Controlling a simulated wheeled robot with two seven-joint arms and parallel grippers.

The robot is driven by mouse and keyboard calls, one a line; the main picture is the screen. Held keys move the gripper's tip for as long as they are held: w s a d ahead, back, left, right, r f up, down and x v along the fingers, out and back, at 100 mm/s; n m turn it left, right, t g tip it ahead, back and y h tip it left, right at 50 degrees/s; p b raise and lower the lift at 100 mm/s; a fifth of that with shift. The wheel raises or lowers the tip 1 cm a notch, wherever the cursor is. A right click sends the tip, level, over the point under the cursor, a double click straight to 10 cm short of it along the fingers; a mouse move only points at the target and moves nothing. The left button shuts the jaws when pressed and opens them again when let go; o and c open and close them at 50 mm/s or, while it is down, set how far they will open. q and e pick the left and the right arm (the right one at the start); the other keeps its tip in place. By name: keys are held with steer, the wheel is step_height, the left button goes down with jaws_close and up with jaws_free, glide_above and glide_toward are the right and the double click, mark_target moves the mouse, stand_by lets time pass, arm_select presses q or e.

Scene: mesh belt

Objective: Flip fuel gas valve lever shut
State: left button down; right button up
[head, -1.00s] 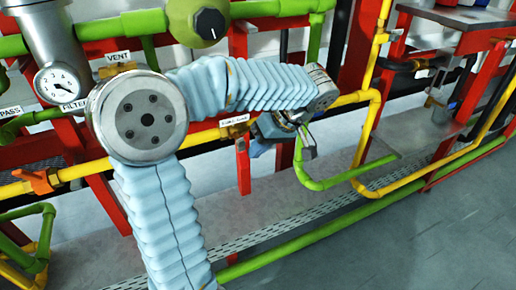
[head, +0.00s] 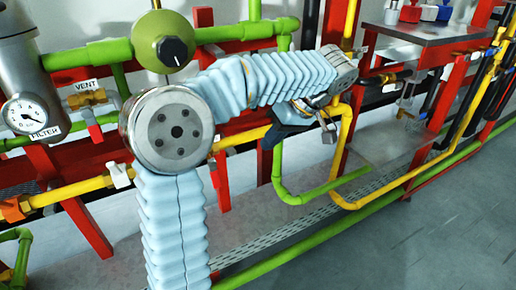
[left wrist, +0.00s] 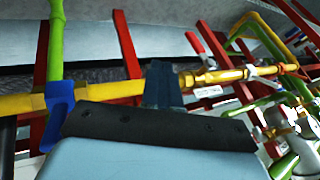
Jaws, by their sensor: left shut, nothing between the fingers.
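My left arm crosses the head view, and its gripper (head: 328,134) is beside the yellow pipe's vertical bend. In the left wrist view the dark fingers (left wrist: 162,82) are together and empty, in front of the yellow pipe (left wrist: 110,91). A brass-yellow valve (left wrist: 215,76) sits on that pipe right of the fingers, apart from them, with a white label (left wrist: 206,91) too small to read. In the head view a red bar (head: 221,184) hangs below the pipe; my arm hides the valve's label. My right gripper is out of view.
A brass vent valve (head: 88,98), gauge (head: 25,115) and green pipes (head: 320,190) are close by. Grey floor (head: 440,230) is open at right.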

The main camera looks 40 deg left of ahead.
mark_target(215, 174)
arm_select(q)
steer(key=a+r+m+h+p, duration=0.1)
steer(key=a+h, duration=0.3)
steer(key=a, duration=0.1)
steer(key=s+a+f+b, duration=0.1)
steer(key=s+a+f, duration=0.1)
steer(key=s+f, duration=0.5)
step_height(215, 174, down, 2)
steer(key=shift+s+a+g+b, duration=0.15)
steer(key=shift+a+g+b, duration=0.1)
steer(key=shift+g+b, duration=0.15)
steer(key=shift+s+a+f+g+p, duration=0.2)
steer(key=shift+s+g+p, duration=0.25)
steer(key=shift+s+g, duration=0.15)
